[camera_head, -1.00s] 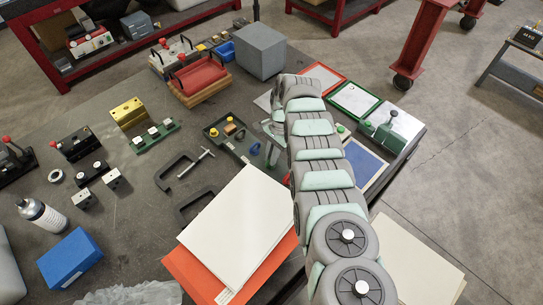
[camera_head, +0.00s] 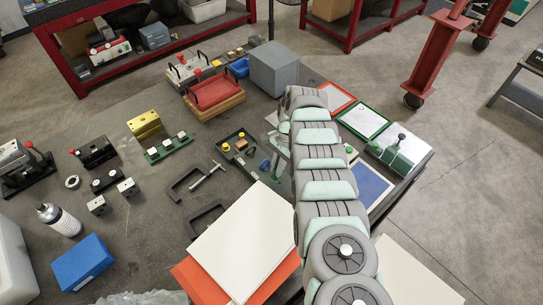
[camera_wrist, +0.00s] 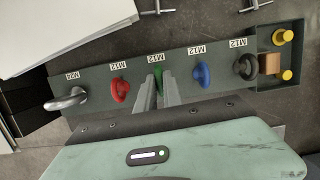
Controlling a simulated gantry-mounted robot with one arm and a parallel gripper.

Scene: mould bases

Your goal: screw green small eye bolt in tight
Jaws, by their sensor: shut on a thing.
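The green small eye bolt (camera_wrist: 158,74) shows as a narrow green sliver between my fingertips in the wrist view, under an M12 label. My gripper (camera_wrist: 158,84) is shut on it, and the fingers hide most of it. It stands in line with the other eye bolts on the dark plate (camera_wrist: 97,107). A red eye bolt (camera_wrist: 120,91) is to its left and a blue one (camera_wrist: 202,75) to its right. Its thread and seating are hidden. In the head view my arm covers part of the area around the gripper.
A steel eye bolt (camera_wrist: 66,99) and a black one (camera_wrist: 246,66) stand at the plate's ends. A small tray (camera_wrist: 259,81) holds yellow knobs and a brown block (camera_wrist: 270,64).

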